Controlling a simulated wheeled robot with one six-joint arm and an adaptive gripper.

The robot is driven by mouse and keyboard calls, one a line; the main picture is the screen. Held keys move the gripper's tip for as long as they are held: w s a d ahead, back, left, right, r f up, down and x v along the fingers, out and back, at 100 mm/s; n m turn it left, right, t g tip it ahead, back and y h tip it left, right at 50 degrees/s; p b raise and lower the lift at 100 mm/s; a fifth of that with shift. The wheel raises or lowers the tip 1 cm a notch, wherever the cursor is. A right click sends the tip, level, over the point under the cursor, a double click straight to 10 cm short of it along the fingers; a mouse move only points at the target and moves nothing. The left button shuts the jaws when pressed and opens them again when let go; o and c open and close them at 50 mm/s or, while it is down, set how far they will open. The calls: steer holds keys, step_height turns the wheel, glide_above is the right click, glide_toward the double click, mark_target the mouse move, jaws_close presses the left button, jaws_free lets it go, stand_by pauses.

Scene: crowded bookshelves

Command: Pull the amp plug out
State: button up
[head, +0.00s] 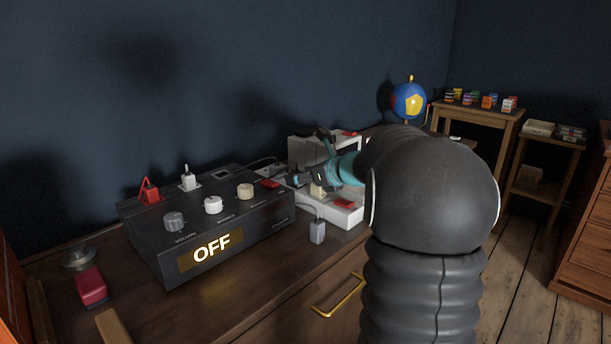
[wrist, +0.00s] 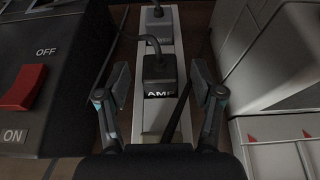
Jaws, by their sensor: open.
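The amp plug (wrist: 159,76) is a dark plug with a cable at its top. It sits in a pale power strip (wrist: 150,121), above a label reading "AMP", in the wrist view. My gripper (wrist: 159,82) is open, with one finger on each side of the plug and visible gaps between. The plug cannot be made out clearly there.
A second plug (wrist: 158,24) sits further along the strip. A dark box with a red switch (wrist: 22,88) stands close on the left, and a grey box (wrist: 272,62) on the right.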

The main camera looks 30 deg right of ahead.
steer(key=c, duration=1.2)
steer(key=shift+r+p, duration=1.15)
steer(key=shift+r, duration=0.8)
steer(key=shift+c, duration=0.3)
